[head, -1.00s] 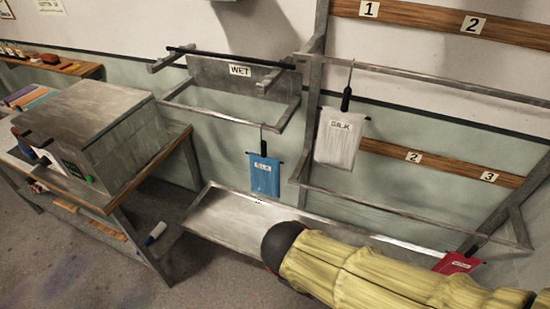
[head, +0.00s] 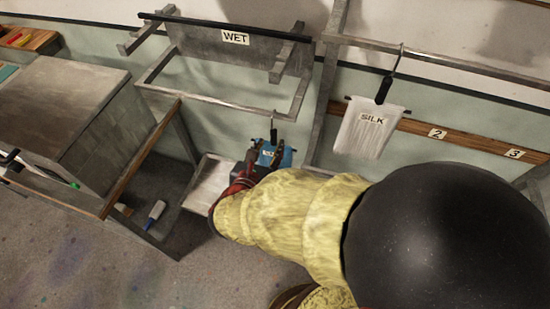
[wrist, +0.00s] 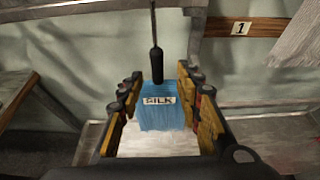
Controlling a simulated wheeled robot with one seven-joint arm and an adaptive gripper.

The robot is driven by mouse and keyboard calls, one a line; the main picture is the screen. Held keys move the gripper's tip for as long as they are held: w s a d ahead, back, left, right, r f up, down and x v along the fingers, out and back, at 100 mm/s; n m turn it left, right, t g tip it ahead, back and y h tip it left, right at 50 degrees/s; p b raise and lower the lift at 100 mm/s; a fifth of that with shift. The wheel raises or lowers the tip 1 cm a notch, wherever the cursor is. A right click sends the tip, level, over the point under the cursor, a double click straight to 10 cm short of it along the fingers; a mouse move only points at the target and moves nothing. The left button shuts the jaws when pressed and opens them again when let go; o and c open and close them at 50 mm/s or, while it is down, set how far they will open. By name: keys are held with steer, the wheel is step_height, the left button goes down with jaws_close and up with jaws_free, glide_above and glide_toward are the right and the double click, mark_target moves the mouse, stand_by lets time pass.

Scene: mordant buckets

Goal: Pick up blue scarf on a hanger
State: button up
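The blue scarf (head: 284,157) hangs from a hanger with a black grip (head: 273,135) on the grey rail under the WET sign. My gripper (head: 262,158) is in front of it and hides part of it in the head view. In the wrist view the scarf (wrist: 158,112), with a SILK label, shows between the two spread fingers, and the black hanger grip (wrist: 157,65) rises above it. My gripper (wrist: 165,112) is open, with no visible contact on the scarf. How far the scarf is from the fingertips is hard to tell.
A white SILK scarf (head: 367,130) hangs on the rack at right. A grey tray (head: 205,185) lies low below the blue scarf. A bench with a grey box (head: 60,105) stands at left. Wet-rack bars (head: 215,102) run above my gripper.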

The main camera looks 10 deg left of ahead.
mark_target(273, 140)
steer(key=b+x, duration=0.1)
steer(key=x, duration=0.5)
steer(key=shift+w+a+f+b, duration=0.15)
steer(key=shift+w+f+b, duration=0.15)
steer(key=shift+f+b, duration=0.05)
steer(key=shift+c, duration=0.8)
steer(key=c, duration=0.7)
jaws_close()
